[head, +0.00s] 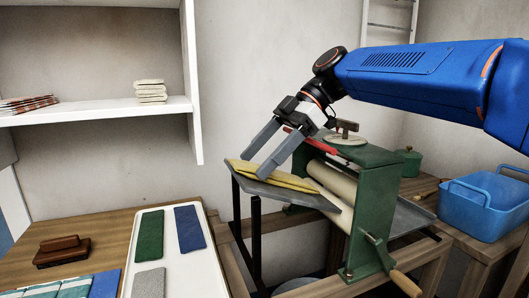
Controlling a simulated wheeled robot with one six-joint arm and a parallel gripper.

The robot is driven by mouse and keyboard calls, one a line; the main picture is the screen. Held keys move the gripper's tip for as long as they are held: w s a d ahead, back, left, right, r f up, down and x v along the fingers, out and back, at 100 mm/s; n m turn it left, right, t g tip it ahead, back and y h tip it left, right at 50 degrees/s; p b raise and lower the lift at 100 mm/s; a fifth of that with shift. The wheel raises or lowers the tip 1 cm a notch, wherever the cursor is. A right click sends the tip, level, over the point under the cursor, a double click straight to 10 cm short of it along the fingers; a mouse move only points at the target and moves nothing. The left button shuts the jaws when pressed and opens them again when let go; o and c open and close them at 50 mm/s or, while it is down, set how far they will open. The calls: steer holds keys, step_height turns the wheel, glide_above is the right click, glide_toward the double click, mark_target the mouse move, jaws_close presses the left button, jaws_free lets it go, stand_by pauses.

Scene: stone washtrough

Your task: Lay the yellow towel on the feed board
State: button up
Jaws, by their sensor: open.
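The yellow towel (270,177) lies flat on the feed board (291,198), a grey sloping board in front of the green wringer (372,205). The towel's right end is close to the pale rollers (335,190); I cannot tell whether it touches them. My gripper (254,166) is over the towel, pointing down and to the left, with its two grey fingers spread apart. The fingertips are at or just above the towel, and one finger covers part of it.
A white tray (176,276) with green, blue and grey cloths stands on the wooden table at left, near a brown brush (62,250). A blue tub (487,203) stands at right. The wringer's crank handle (405,284) sticks out in front. A white shelf (100,112) hangs at upper left.

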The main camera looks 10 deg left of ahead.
steer(key=v, duration=1.7)
steer(key=shift+r, duration=0.15)
